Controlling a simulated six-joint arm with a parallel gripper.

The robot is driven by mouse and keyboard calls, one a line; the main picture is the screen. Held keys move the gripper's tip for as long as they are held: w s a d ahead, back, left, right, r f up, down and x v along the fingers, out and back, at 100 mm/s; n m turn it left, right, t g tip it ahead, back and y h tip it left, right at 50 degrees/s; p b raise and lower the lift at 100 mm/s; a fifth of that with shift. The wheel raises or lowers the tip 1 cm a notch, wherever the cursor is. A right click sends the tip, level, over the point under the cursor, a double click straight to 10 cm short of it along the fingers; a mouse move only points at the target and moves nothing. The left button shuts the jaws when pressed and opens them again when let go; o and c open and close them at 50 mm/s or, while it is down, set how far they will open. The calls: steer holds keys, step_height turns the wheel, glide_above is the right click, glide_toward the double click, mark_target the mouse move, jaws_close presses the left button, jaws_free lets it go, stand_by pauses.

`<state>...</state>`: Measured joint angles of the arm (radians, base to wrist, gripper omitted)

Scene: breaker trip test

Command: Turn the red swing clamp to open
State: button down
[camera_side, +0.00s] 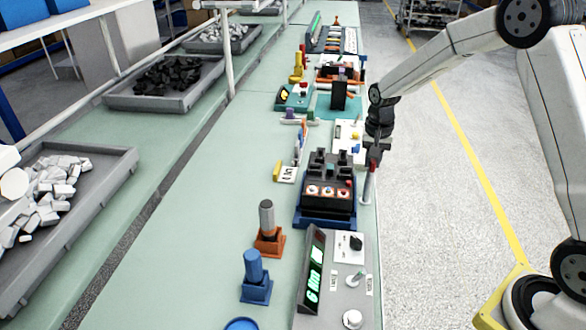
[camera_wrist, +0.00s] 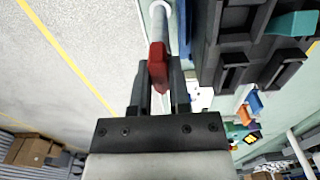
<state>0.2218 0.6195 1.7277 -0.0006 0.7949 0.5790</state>
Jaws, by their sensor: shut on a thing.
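The red swing clamp (camera_wrist: 157,66) sits between my gripper's two fingers in the wrist view, beside a pale upright post (camera_wrist: 160,20). In the side view the red clamp (camera_side: 373,166) is small and partly hidden by the fingers, at the right edge of the bench. My gripper (camera_wrist: 160,92) is shut on the red clamp. In the side view my gripper (camera_side: 374,152) hangs just right of a dark breaker block (camera_side: 330,172) in a blue base. The clamp's exact turn angle is hard to tell.
The dark block (camera_wrist: 250,45) stands close to the right of the clamp in the wrist view. A panel with a green display (camera_side: 315,275), a blue peg holder (camera_side: 256,288) and an orange peg holder (camera_side: 269,241) are nearer the camera. Open floor lies to the right.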

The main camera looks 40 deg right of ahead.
mark_target(373, 161)
steer(key=c, duration=0.6)
jaws_free()
steer(key=shift+r, duration=3.95)
steer(key=shift+s+a+f+n, duration=0.1)
steer(key=shift+s+a+n, duration=0.2)
steer(key=shift+s+a, duration=0.1)
steer(key=s+a+f+n+t, duration=0.1)
steer(key=s+a+n, duration=0.2)
steer(key=s, duration=0.2)
steer(key=s+a+f+n, duration=0.2)
steer(key=s+a, duration=0.1)
steer(key=s, duration=0.3)
steer(key=s+a+f+n+t, duration=0.1)
steer(key=s+a+n, duration=0.2)
steer(key=s, duration=0.3)
steer(key=shift+s+a+f+n+t, duration=0.1)
steer(key=shift+a+f+n+t, duration=0.2)
steer(key=shift+f, duration=0.1)
